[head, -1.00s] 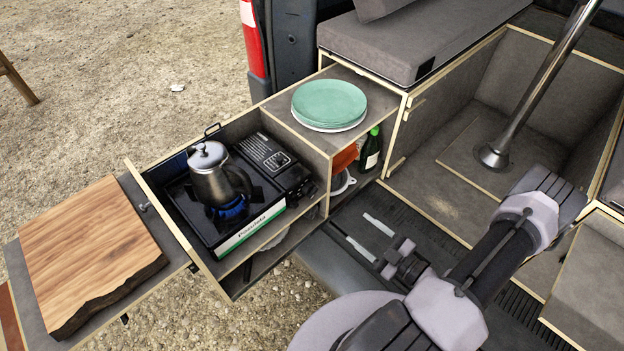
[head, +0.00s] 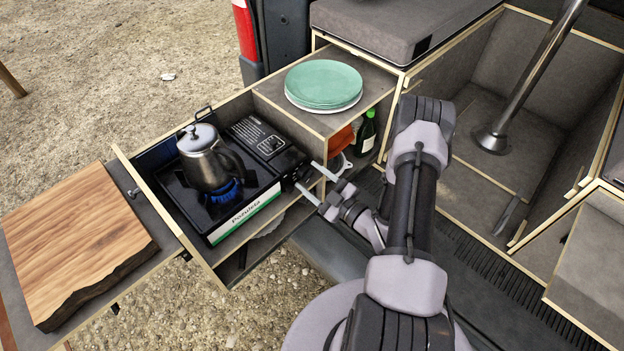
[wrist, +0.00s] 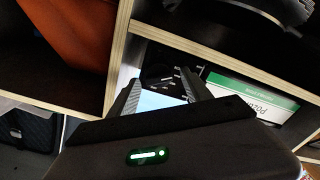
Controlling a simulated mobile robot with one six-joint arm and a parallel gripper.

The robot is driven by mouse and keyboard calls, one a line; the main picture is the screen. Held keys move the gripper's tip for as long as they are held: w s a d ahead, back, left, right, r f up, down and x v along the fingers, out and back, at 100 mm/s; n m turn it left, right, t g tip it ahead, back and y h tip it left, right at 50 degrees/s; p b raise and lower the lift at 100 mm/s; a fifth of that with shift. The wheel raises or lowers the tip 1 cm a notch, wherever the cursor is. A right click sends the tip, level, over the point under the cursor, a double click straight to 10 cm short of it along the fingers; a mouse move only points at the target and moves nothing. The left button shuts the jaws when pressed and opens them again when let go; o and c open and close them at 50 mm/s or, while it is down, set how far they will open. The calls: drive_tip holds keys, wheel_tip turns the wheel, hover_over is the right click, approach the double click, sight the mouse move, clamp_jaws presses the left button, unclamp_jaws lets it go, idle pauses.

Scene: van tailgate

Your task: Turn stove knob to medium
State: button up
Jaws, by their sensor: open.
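The black camping stove (head: 228,190) sits in the pulled-out drawer, with a blue flame (head: 225,192) under a metal kettle (head: 208,160). Its knob is on the right end of the front, by the fingertips, and I cannot make out its setting. My gripper (head: 308,182) is open, its two fingers pointing left at the stove's right front corner. In the wrist view, the gripper's fingers (wrist: 165,95) stand apart in front of the dark knob area, left of the stove's green and white label (wrist: 253,95). I cannot tell whether the fingers touch the knob.
Green plates (head: 323,84) rest on the shelf top. A green bottle (head: 366,132) stands inside the shelf. A wooden board (head: 75,235) lies at the left.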

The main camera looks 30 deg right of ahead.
drive_tip(key=shift+c, duration=0.3)
clamp_jaws()
drive_tip(key=m, duration=0.5)
drive_tip(key=shift+d+m+b, duration=0.15)
drive_tip(key=shift+m+b, duration=0.2)
drive_tip(key=shift+m, duration=0.05)
drive_tip(key=m, duration=0.5)
drive_tip(key=shift+d, duration=0.1)
idle(0.4)
drive_tip(key=shift+o, duration=0.3)
unclamp_jaws()
